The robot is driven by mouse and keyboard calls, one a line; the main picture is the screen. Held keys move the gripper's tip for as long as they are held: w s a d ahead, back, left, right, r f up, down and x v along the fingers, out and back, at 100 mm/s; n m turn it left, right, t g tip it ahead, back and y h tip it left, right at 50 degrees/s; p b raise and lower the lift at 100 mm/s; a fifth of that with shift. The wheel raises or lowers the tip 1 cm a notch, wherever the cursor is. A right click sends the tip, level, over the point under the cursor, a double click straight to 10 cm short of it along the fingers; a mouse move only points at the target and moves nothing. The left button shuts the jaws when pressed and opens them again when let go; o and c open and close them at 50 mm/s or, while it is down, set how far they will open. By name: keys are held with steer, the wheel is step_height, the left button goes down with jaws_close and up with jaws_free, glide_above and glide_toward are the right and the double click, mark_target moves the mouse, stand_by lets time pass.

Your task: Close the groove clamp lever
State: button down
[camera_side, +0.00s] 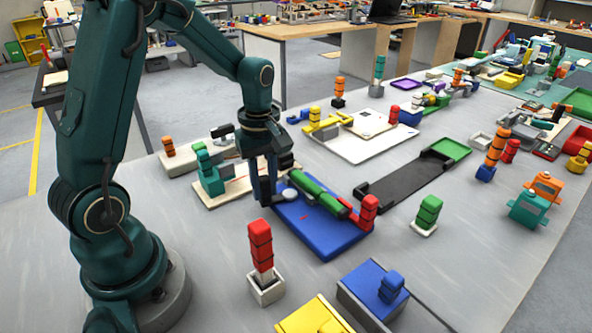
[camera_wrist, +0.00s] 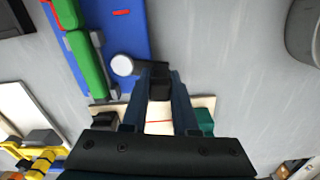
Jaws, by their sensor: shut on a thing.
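My gripper (camera_side: 268,188) points down at the left end of the blue board (camera_side: 322,238), beside a white round disc (camera_side: 291,194). In the wrist view its fingers (camera_wrist: 160,75) are closed around a small dark block (camera_wrist: 160,88). I cannot tell whether this block is the clamp lever. A pale board (camera_wrist: 158,127) with a red line lies beyond the fingers; in the side view it carries a teal clamp-like body (camera_side: 211,180). A green bar (camera_side: 318,193) with red end parts lies along the blue board. My gripper partly hides the pale board.
A red stacked post (camera_side: 261,247) stands in front of the blue board. A black tray (camera_side: 408,182) with a green end lies to its right, and a white plate (camera_side: 372,140) lies behind. Blue (camera_side: 371,286) and yellow (camera_side: 318,318) blocks stand at the front.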

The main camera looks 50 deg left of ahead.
steer(key=shift+d+n, duration=0.35)
steer(key=shift+n, duration=0.4)
steer(key=shift+d+n, duration=0.3)
steer(key=shift+n, duration=0.45)
steer(key=c, duration=0.7)
jaws_free()
steer(key=shift+r, duration=2.6)
